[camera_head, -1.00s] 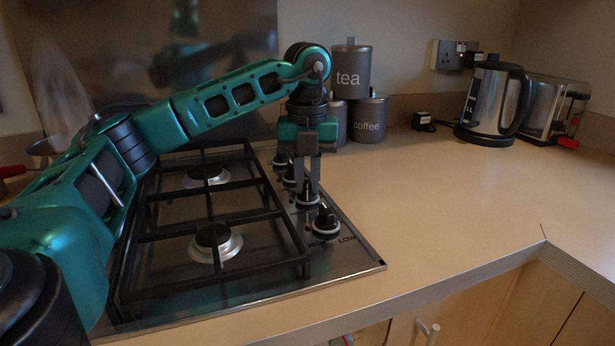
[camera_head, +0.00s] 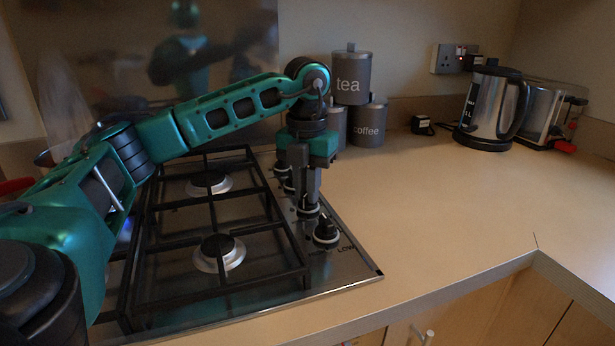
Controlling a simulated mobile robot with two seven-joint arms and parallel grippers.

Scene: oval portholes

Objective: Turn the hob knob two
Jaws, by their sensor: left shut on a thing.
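The hob (camera_head: 345,268) is set into the worktop, with a row of several black knobs along its right side. My left gripper (camera_head: 307,200) points straight down over this row. Its fingers are shut on the second knob from the front (camera_head: 308,211), whose pale base ring shows below the fingertips. The fingers hide most of that knob. The frontmost knob (camera_head: 326,232) stands free just in front. Another knob (camera_head: 281,168) shows behind the gripper, partly covered. My right gripper is out of view.
Black pan supports and burners (camera_head: 219,252) lie left of the knobs. Grey canisters, one marked tea (camera_head: 351,85) and one marked coffee (camera_head: 368,130), stand behind the gripper. A kettle (camera_head: 490,110) and toaster (camera_head: 548,115) are at the back right. The worktop between (camera_head: 440,200) is clear.

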